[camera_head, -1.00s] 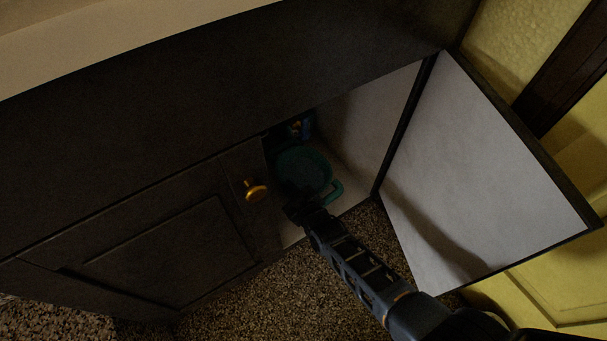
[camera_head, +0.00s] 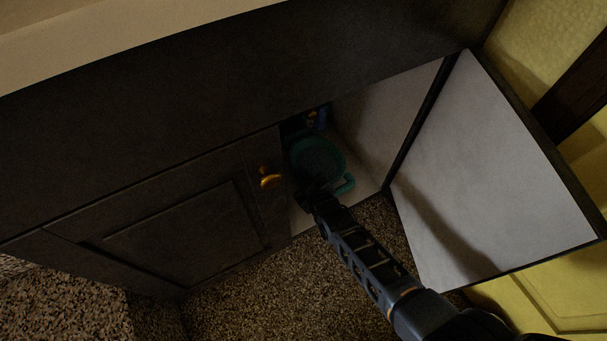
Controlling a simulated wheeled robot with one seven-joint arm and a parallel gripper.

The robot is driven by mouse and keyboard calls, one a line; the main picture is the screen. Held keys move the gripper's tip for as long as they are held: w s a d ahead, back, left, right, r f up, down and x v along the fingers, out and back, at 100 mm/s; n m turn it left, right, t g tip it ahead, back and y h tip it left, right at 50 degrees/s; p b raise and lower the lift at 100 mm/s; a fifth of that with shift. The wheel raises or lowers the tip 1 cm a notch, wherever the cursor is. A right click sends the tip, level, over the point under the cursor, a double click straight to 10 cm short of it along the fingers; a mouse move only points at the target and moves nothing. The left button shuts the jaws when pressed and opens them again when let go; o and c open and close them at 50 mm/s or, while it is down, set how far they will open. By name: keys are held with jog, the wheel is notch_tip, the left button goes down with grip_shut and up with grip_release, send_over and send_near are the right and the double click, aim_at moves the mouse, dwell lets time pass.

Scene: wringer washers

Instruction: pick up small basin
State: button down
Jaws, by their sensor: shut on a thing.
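The small basin (camera_head: 318,156) is a round, dark teal tub with a handle at its lower right. It sits inside the open cabinet (camera_head: 392,110), near the front of its floor. My gripper (camera_head: 312,190) reaches in from the lower right and is shut on the basin's near rim. The fingertips are dark and hard to make out against the shadow. I cannot tell whether the basin is lifted off the cabinet floor.
The open door (camera_head: 490,180) hangs to the right of my arm. A closed door with a brass knob (camera_head: 269,178) is to the left. Speckled carpet (camera_head: 270,290) lies below.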

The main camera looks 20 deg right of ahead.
notch_tip(320, 180, up, 3)
jog(key=shift+p, duration=0.8)
jog(key=s+d+p, duration=0.2)
jog(key=s+p, duration=0.3)
jog(key=s, duration=1.2)
jog(key=shift+s+d+f, duration=0.2)
jog(key=shift+s+f, duration=0.1)
jog(key=shift+s, duration=0.05)
